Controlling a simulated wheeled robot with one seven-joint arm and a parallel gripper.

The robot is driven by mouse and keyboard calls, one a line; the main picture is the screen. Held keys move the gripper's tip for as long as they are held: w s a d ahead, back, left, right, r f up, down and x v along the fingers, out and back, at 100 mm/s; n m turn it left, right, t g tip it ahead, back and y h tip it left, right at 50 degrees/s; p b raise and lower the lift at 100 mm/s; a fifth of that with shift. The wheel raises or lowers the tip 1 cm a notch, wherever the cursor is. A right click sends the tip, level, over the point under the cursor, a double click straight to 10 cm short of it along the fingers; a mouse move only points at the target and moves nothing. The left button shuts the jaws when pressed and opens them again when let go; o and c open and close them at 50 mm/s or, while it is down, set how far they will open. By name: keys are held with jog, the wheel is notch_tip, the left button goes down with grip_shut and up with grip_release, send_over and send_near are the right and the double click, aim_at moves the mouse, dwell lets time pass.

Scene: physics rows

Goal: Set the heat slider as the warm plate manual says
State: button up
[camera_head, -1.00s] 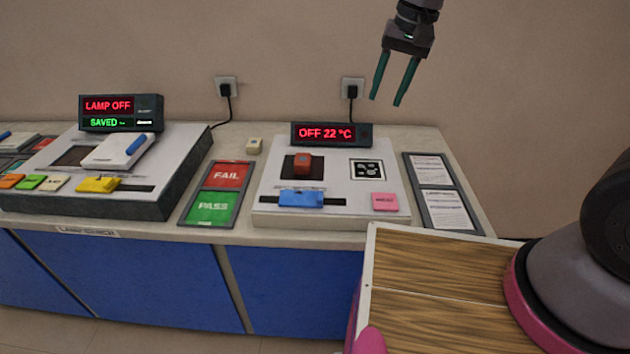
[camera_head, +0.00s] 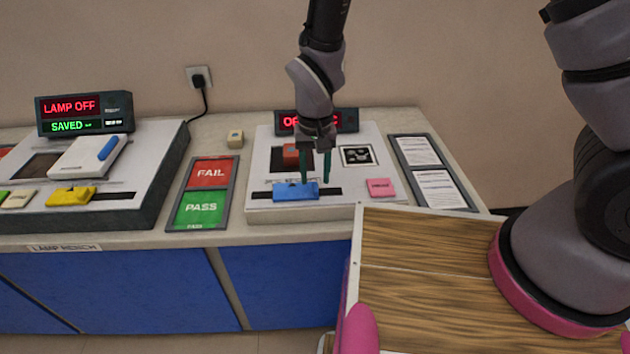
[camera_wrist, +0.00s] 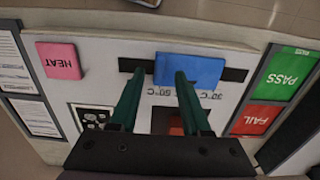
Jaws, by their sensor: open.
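The warm plate station (camera_head: 262,205) is a white box on the bench. Its blue heat slider (camera_head: 290,193) sits in the left part of a dark slot. In the wrist view the blue slider (camera_wrist: 190,68) has scale marks by it; I read 50 °C and 30 °C. My gripper (camera_head: 315,180) is open and empty, pointing down over the panel at the slider's right end. In the wrist view its fingers (camera_wrist: 155,75) reach towards the slot; contact cannot be told. The display (camera_head: 345,120) is partly hidden by my arm. Manual sheets (camera_head: 437,185) lie at the right, text unreadable.
A pink HEAT button (camera_head: 380,188) is right of the slot. A red block (camera_head: 290,155) stands on the dark plate. A FAIL/PASS tray (camera_head: 205,190) and lamp station (camera_head: 150,190) are to the left. A small beige block (camera_head: 235,138) stands behind the tray.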

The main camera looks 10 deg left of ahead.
jog(key=shift+f, duration=1.35)
grip_shut()
dwell(0.4)
